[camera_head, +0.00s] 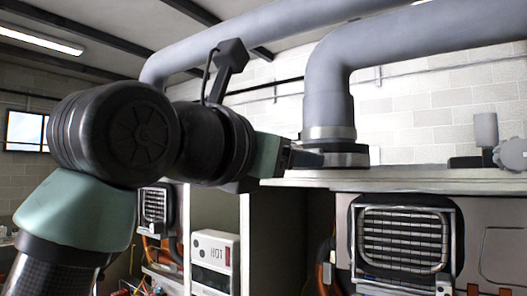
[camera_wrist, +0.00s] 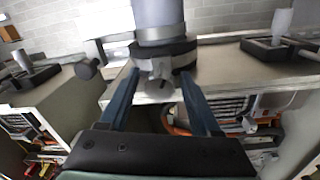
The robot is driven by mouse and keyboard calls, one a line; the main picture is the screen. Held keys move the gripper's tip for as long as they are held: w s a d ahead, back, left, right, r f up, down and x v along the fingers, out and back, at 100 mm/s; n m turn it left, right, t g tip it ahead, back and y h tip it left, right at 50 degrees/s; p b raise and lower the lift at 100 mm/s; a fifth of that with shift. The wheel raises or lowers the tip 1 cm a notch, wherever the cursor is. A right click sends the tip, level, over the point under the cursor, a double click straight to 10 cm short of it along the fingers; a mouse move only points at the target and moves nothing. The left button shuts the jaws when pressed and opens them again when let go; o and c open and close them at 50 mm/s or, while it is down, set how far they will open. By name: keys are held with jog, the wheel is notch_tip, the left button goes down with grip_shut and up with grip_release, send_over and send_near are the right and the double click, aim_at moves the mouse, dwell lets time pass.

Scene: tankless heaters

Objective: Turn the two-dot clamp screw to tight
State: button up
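A grey pipe (camera_head: 328,95) stands on the heater cabinet's top, with a black clamp collar (camera_head: 345,159) at its foot. In the wrist view the collar (camera_wrist: 180,58) shows a grey clamp screw with a winged knob (camera_wrist: 160,86) facing me. My gripper (camera_wrist: 159,80) is open, one blue finger on each side of the knob. I cannot tell whether either finger touches it. In the head view my gripper (camera_head: 308,158) is level with the collar, and the screw is hidden. No dot marks are readable, so I cannot confirm this is the two-dot screw.
Another grey knob (camera_head: 512,155) and a short cylinder on a black base (camera_head: 480,162) stand to the right. A dark round knob (camera_wrist: 87,69) and another black fixture (camera_wrist: 32,78) are at left.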

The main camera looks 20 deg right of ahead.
jog(key=shift+s, duration=0.15)
grip_shut()
jog(key=shift+a+m+b, duration=0.15)
jog(key=shift+m+b, duration=0.15)
jog(key=shift+b, duration=0.15)
jog(key=shift+m, duration=0.4)
jog(key=shift+r, duration=0.1)
jog(key=shift+o, duration=0.8)
grip_release()
